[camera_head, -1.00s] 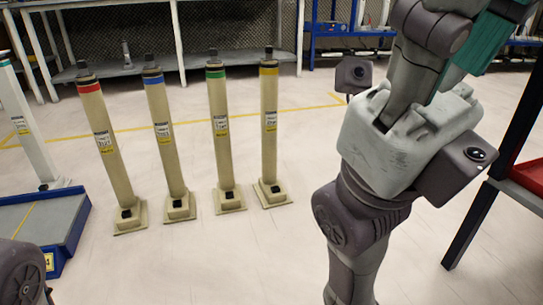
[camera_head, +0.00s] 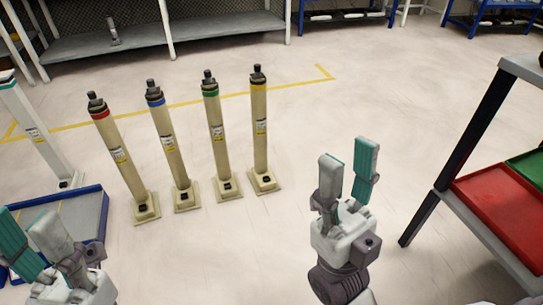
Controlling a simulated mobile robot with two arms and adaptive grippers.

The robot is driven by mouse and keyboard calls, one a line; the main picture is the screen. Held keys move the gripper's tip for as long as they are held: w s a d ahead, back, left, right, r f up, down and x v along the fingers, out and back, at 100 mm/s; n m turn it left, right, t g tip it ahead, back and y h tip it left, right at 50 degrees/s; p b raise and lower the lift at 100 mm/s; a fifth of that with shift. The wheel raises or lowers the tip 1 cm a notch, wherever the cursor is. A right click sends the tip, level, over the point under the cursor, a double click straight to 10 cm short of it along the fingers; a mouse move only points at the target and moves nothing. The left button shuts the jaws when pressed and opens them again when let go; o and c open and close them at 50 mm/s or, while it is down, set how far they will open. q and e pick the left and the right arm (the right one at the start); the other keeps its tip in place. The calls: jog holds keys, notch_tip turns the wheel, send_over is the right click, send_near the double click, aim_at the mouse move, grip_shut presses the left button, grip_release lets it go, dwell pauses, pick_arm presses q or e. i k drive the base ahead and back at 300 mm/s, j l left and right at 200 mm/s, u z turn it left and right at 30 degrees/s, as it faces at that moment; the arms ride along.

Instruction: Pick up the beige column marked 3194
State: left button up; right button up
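Several beige columns stand upright in a row on the floor, each on a square base. They carry a red band (camera_head: 124,160), a blue band (camera_head: 169,145), a green band (camera_head: 218,135) and a yellow band (camera_head: 260,130). Their labels are too small to read, so I cannot tell which is marked 3194. My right gripper (camera_head: 350,160) is open and empty, to the right of the yellow-banded column and apart from it. My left gripper (camera_head: 38,232) is at the lower left, partly cut off, with its fingers apart and nothing seen between them.
A blue-edged grey platform (camera_head: 85,220) lies at left beside a pale column (camera_head: 40,130). A rack with a red bin (camera_head: 500,205) and a green bin (camera_head: 527,165) stands at right. A grey shelf (camera_head: 220,30) is behind. The floor right of the columns is clear.

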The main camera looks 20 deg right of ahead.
aim_at(262, 178)
jog(key=i+z, duration=0.1)
jog(key=z, duration=0.3)
jog(key=i+j+z, duration=0.1)
jog(key=z, duration=0.3)
jog(key=j+z, duration=0.1)
jog(key=z, duration=0.25)
jog(key=i+j+z, duration=0.1)
jog(key=z, duration=0.3)
jog(key=i+j+z, duration=0.15)
jog(key=j, duration=0.3)
jog(key=i+j+z, duration=0.15)
jog(key=j, duration=0.3)
jog(key=i+j+z, duration=0.15)
jog(key=j, duration=0.35)
jog(key=j+z, duration=0.15)
jog(key=j, duration=0.35)
jog(key=i, duration=0.05)
